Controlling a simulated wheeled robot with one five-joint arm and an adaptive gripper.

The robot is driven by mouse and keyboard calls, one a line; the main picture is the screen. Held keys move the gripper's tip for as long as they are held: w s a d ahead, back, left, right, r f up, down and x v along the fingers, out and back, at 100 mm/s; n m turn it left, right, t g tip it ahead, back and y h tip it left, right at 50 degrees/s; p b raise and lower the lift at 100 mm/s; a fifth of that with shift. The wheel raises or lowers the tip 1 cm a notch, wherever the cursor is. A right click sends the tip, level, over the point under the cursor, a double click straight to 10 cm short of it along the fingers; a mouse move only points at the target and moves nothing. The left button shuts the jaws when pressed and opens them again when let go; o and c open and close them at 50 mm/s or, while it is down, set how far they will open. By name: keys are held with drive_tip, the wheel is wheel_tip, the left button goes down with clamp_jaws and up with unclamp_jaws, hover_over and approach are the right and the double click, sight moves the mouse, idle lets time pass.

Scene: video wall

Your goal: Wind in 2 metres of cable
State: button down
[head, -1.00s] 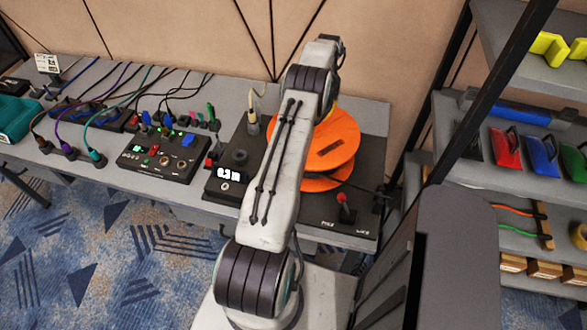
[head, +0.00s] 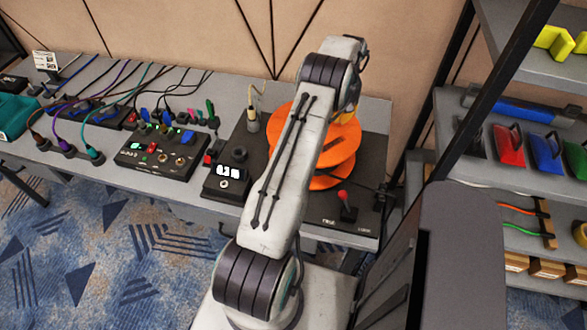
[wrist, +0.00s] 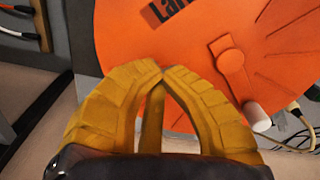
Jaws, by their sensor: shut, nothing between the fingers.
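The orange cable reel (head: 328,172) stands on a black base (head: 305,212) on the bench, partly hidden behind my arm. Its face (wrist: 180,45) fills much of the wrist view, with an orange crank arm (wrist: 232,70) ending in a pale handle (wrist: 256,117). A small display (head: 229,170) on the base is lit, but its digits are blurred. A red-tipped lever (head: 343,196) stands at the base's front right. My gripper (wrist: 160,72) is shut and empty, its yellow fingertips meeting in front of the reel face, left of the handle. Contact with the reel cannot be told.
A black control box (head: 157,153) and several cables with plugs (head: 95,157) lie left on the bench. A pale plug (head: 253,120) stands behind the display. A shelf rack (head: 510,88) with coloured items stands close on the right. Patterned carpet (head: 110,250) is open in front.

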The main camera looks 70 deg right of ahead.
sight(337, 135)
drive_tip(key=shift+s+a+f+b, duration=0.1)
drive_tip(key=shift+a+f+b, duration=0.1)
drive_tip(key=shift+a+b, duration=0.25)
drive_tip(key=a+b, duration=0.2)
drive_tip(key=shift+s+a, duration=0.15)
drive_tip(key=shift+a, duration=0.2)
drive_tip(key=c, duration=1.9)
unclamp_jaws()
drive_tip(key=shift+r, duration=0.25)
drive_tip(key=o, duration=0.9)
drive_tip(key=shift+d, duration=0.1)
drive_tip(key=shift+o, duration=0.2)
wheel_tip(337, 135, up, 7)
drive_tip(key=p, duration=0.5)
